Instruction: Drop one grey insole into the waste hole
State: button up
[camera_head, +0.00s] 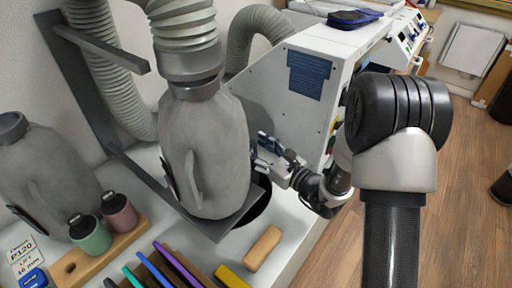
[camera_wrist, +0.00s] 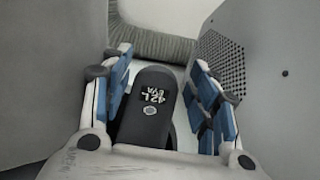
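My gripper (camera_head: 272,150) is at the side of the white machine, just right of a grey bag. In the wrist view my gripper (camera_wrist: 165,105) is open, with blue pads on both fingers. A dark grey insole (camera_wrist: 144,125) marked "42 L EVA" shows between the fingers, its rounded end away from me. A narrow gap shows at its right; I cannot tell whether its left edge touches a finger or what supports it. A dark round opening, seemingly the waste hole (camera_head: 262,207), lies in the white top below my gripper, partly hidden by the bag and its plate.
The grey bag (camera_head: 207,150) hangs under a ribbed hose close left of my gripper. The white machine (camera_head: 325,50) stands behind. A tan block (camera_head: 262,248), a yellow block (camera_head: 232,276) and a wooden holder with two bottles (camera_head: 118,212) are in front.

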jog(key=o, duration=0.3)
jog(key=shift+o, duration=0.2)
jog(key=shift+d, duration=0.1)
jog(key=v, duration=1.2)
dwell(0.8)
